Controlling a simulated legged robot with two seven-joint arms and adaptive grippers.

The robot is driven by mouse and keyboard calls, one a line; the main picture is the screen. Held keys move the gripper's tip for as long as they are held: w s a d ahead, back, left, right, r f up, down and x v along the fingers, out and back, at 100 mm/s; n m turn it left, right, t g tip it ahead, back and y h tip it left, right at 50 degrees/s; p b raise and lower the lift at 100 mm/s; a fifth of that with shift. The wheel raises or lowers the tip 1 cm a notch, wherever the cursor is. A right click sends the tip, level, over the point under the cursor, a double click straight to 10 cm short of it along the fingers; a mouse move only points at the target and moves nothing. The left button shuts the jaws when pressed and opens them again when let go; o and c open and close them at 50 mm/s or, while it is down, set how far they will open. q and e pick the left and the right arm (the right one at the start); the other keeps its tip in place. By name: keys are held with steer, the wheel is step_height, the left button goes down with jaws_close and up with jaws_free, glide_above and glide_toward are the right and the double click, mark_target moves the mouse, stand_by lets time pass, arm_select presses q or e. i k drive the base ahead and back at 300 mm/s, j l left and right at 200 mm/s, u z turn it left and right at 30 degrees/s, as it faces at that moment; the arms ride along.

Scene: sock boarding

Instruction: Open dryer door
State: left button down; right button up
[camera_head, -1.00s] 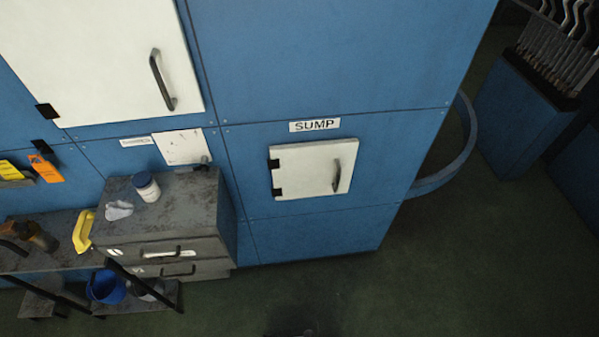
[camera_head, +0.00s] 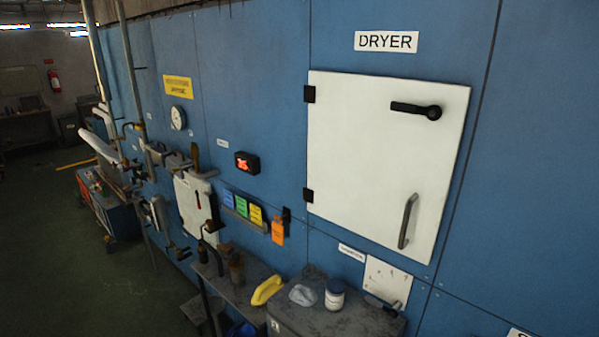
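The dryer door (camera_head: 370,160) is a white square panel on the blue wall, under a sign (camera_head: 386,42) reading DRYER. It looks shut. Two black hinges sit on its left edge. A black latch lever (camera_head: 416,109) lies roughly level near its upper right corner. A grey bar handle (camera_head: 408,221) stands upright, slightly tilted, at its lower right. Neither of my grippers shows in the head view.
Below the door, a grey cabinet (camera_head: 296,318) holds a white jar (camera_head: 334,294) and a crumpled light cloth (camera_head: 302,295). A yellow object (camera_head: 266,290) lies beside it. Coloured tags (camera_head: 241,208) hang on the wall to the left. Green floor (camera_head: 60,250) is open at the left.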

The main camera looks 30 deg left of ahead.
mark_target(365, 167)
steer(key=u, duration=0.7)
